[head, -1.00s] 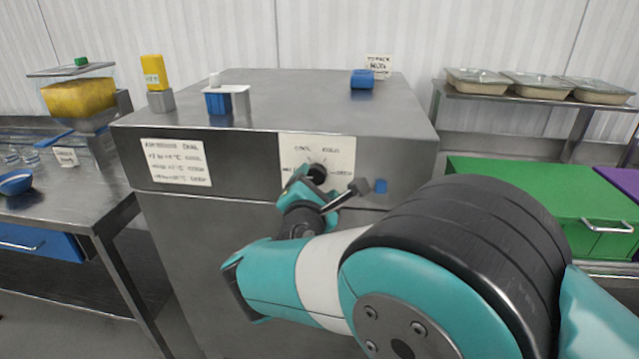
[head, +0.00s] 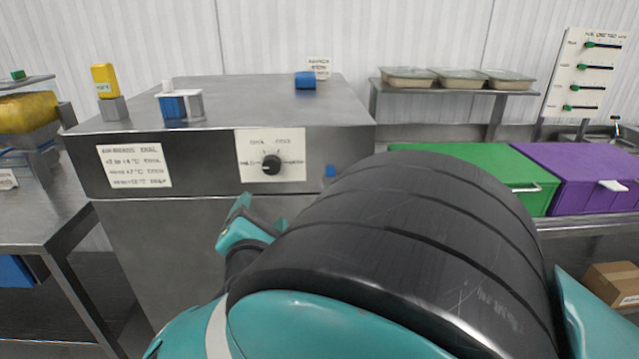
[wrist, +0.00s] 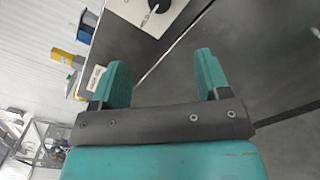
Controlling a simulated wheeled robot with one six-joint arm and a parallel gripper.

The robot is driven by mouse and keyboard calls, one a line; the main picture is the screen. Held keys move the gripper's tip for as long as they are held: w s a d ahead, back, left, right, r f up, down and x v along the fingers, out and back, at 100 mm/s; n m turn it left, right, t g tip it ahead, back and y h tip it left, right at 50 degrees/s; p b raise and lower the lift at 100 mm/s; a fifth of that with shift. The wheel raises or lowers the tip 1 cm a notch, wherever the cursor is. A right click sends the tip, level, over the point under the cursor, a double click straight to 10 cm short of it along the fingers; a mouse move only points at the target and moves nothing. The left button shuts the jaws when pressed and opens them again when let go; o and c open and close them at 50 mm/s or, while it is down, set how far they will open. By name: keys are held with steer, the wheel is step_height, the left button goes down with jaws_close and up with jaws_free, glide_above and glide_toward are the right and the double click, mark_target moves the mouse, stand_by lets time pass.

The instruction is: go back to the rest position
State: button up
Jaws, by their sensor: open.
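My gripper (wrist: 162,80) is open and empty in the wrist view, its two teal fingers spread in front of the steel cabinet. In the head view my gripper (head: 243,222) is partly hidden behind my own arm, below and left of the black dial (head: 271,165). The dial sits on a white labelled plate (head: 250,146) on the front of the steel cabinet (head: 215,135). The gripper is apart from the dial. In the wrist view the dial (wrist: 153,6) is at the top edge, beyond the fingertips.
On the cabinet top stand a yellow bottle (head: 104,78), a blue-and-white holder (head: 172,106) and a blue block (head: 305,80). A green bin (head: 480,165) and a purple bin (head: 580,178) are at right, with trays on a shelf (head: 450,89) behind. A steel table (head: 45,215) is at left.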

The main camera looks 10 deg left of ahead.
steer(key=w+d+r+m+g+h, duration=0.1)
steer(key=w+d+m+g+h, duration=0.15)
steer(key=w+d+m, duration=0.35)
steer(key=w+d+r+m+g+h, duration=0.1)
steer(key=d+m+g+h, duration=0.15)
steer(key=d, duration=0.55)
steer(key=s+d+m+g+y, duration=0.1)
steer(key=s+d+m+g, duration=0.25)
steer(key=d+m, duration=0.5)
steer(key=s+d+r+m+g+y, duration=0.1)
steer(key=s+d+r+m+g, duration=0.1)
steer(key=s+d, duration=0.4)
steer(key=s+d+r+m+g+y, duration=0.2)
steer(key=s+d+m+g, duration=0.2)
steer(key=s, duration=1.3)
steer(key=d+g, duration=0.2)
steer(key=g, duration=0.1)
steer(key=shift+d, duration=0.35)
